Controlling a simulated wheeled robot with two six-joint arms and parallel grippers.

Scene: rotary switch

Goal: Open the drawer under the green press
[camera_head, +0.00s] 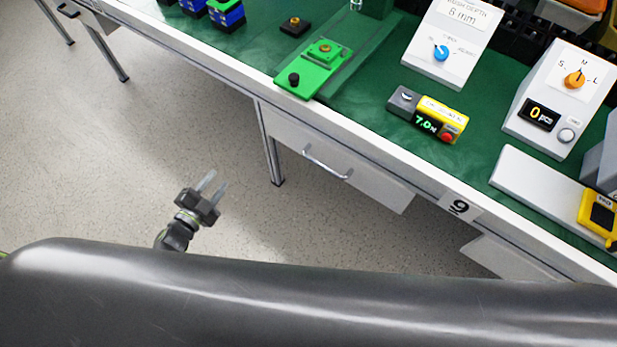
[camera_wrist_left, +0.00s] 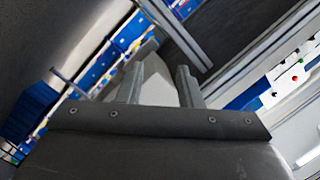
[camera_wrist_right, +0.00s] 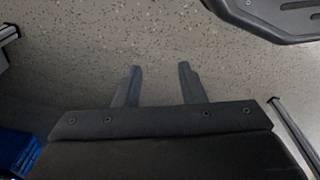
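The grey drawer (camera_head: 375,187) with a metal bar handle (camera_head: 327,164) is under the table edge in the head view. Its front looks flush, with no interior showing. Above it on the table is the green press base plate (camera_head: 308,83); part of a green body (camera_head: 372,6) is cut off at the top edge. My left gripper (camera_head: 213,182) is open and empty over the floor, left of the handle and apart from it. Its spread fingers show in the left wrist view (camera_wrist_left: 158,85). My right gripper (camera_wrist_right: 157,82) is open and empty above the floor, not visible in the head view.
The white table edge (camera_head: 225,78) runs diagonally, with a table leg (camera_head: 270,148) left of the drawer. A second drawer (camera_head: 90,12) is at far left and another grey front (camera_head: 505,262) at lower right. Switch boxes (camera_head: 558,98) stand on the table. Floor before the drawer is clear.

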